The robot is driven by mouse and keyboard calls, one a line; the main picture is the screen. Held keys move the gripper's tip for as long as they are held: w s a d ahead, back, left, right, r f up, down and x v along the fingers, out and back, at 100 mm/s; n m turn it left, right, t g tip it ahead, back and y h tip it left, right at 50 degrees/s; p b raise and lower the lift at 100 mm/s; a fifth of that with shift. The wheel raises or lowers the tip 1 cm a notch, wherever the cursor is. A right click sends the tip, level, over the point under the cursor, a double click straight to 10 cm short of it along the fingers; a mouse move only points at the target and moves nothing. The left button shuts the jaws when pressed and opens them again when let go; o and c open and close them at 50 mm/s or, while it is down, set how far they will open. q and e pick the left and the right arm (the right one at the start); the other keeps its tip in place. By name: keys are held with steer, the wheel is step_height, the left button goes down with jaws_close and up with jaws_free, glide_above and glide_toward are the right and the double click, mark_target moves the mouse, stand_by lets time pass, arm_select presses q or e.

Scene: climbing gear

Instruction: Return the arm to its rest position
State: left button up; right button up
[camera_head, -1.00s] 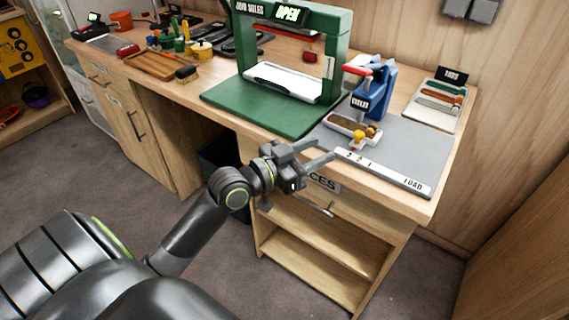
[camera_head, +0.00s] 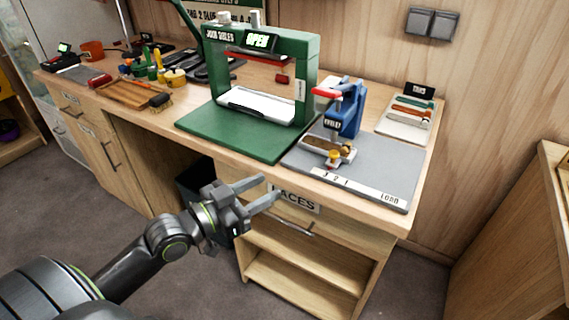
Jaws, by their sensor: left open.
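My left gripper (camera_head: 262,192) is open and empty. It is in the air in front of the workbench (camera_head: 225,163), below the edge of its top in the picture, beside the drawer labelled as ending in "ACES" (camera_head: 296,199). My left arm comes in from the lower left. My right gripper is not in view.
A green press (camera_head: 262,80) with an "OPEN" display stands on the bench. Right of it are a blue device (camera_head: 345,108) with a red handle, a grey mat (camera_head: 375,165) and a white tray (camera_head: 404,121) of coloured strips. A brush (camera_head: 160,100) and tools lie left.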

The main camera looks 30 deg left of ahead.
arm_select(q)
steer(key=w+a+f+n+g+y+p, duration=0.1)
steer(key=w+a+f+n+y, duration=0.15)
steer(key=a+f, duration=0.4)
steer(key=w+a+f+n+g+y+p, duration=0.1)
steer(key=a+f+y, duration=0.2)
steer(key=f, duration=0.6)
steer(key=s+a+f+n+g+y+p, duration=0.15)
steer(key=s+f, duration=0.25)
steer(key=f, duration=0.6)
steer(key=s+a+f+n+g+y, duration=0.1)
steer(key=s+a+f+g+y, duration=0.2)
steer(key=f, duration=0.7)
steer(key=s+d+f+g+p, duration=0.2)
steer(key=s+f+g, duration=0.2)
steer(key=s+f, duration=0.85)
steer(key=s+d+f+g, duration=0.2)
steer(key=s+d+f, duration=0.1)
steer(key=s, duration=0.6)
steer(key=s+d+f+g+h+p, duration=0.1)
steer(key=s+d+f, duration=0.3)
steer(key=s, duration=0.6)
steer(key=shift+s+d+f+m+g+h, duration=0.3)
steer(key=shift+d+g, duration=0.4)
steer(key=shift+g, duration=0.15)
